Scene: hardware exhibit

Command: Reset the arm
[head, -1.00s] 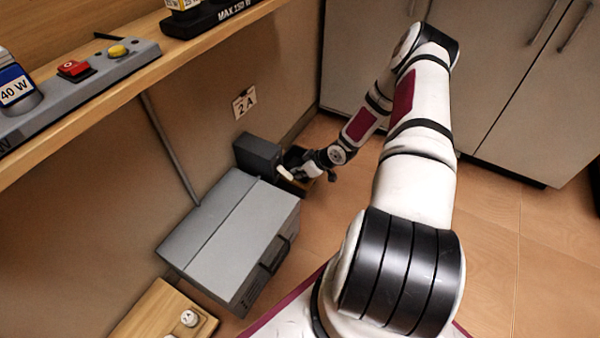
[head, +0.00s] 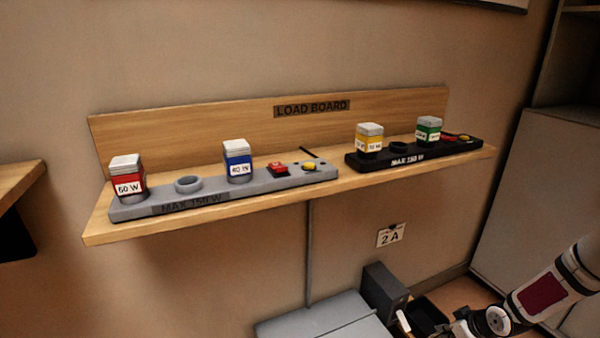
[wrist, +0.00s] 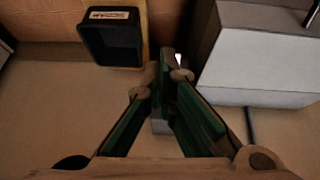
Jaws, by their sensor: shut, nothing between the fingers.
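My gripper (wrist: 166,68) shows in the wrist view with its green-lined fingers brought together at the tips and nothing between them. It points toward the gap between a black bin and a pale grey case. In the head view my arm (head: 545,292) reaches in from the lower right edge, low beside the wall. Its wrist is near the bottom edge there, and the gripper's fingers cannot be made out.
A wooden shelf (head: 270,207) carries two power strips, grey (head: 225,197) and black (head: 415,155), with several labelled blocks. Below are a grey case (head: 330,318), a dark box (head: 385,290) and a black bin (wrist: 110,38). Grey cabinets (head: 540,190) stand right.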

